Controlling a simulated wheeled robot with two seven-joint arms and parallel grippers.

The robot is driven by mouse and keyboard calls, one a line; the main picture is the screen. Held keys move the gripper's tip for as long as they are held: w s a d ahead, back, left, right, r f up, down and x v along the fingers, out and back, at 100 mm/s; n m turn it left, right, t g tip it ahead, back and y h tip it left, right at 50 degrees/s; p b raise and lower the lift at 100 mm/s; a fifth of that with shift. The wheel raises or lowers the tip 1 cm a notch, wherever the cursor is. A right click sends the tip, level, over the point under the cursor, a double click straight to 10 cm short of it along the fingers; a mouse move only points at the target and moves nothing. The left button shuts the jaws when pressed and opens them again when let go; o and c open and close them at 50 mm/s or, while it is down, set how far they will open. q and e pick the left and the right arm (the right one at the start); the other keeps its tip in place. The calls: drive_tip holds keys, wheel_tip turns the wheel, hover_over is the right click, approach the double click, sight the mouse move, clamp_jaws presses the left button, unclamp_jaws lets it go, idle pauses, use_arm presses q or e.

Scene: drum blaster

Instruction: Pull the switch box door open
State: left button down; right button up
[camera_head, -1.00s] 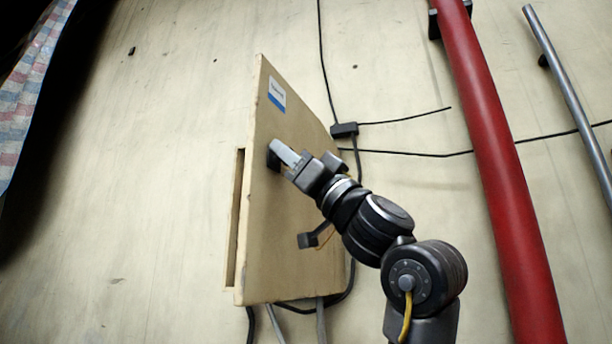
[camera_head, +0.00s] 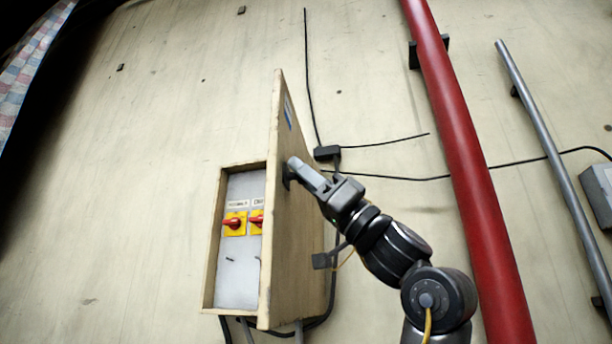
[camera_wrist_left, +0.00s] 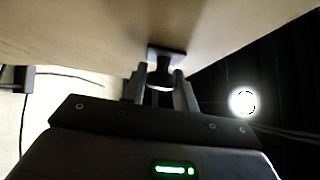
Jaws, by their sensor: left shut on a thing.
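The switch box (camera_head: 212,245) is a beige box on the wall, with its door (camera_head: 292,230) swung well open to the right. Inside, two red rotary switches on yellow plates (camera_head: 235,224) show on a grey panel; the door hides part of the right one. My left gripper (camera_head: 290,170) is on the outer face of the door, at its dark handle. In the left wrist view the two fingers are closed around the dark handle (camera_wrist_left: 166,56) on the door's face (camera_wrist_left: 100,25). My right gripper is in neither view.
A thick red pipe (camera_head: 465,160) and a thinner grey pipe (camera_head: 550,150) run down the wall to the right of my arm. Black cables and a small junction block (camera_head: 327,153) are behind the door. The wall left of the box is clear.

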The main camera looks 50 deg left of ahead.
use_arm(q)
drive_tip(key=c, duration=1.1)
unclamp_jaws()
drive_tip(key=shift+r, duration=0.1)
drive_tip(key=b+v, duration=0.3)
drive_tip(key=v, duration=0.7)
drive_tip(key=shift+w+d+f+b, duration=0.15)
drive_tip(key=shift+d+f+b, duration=0.05)
drive_tip(key=shift+f+b, duration=0.15)
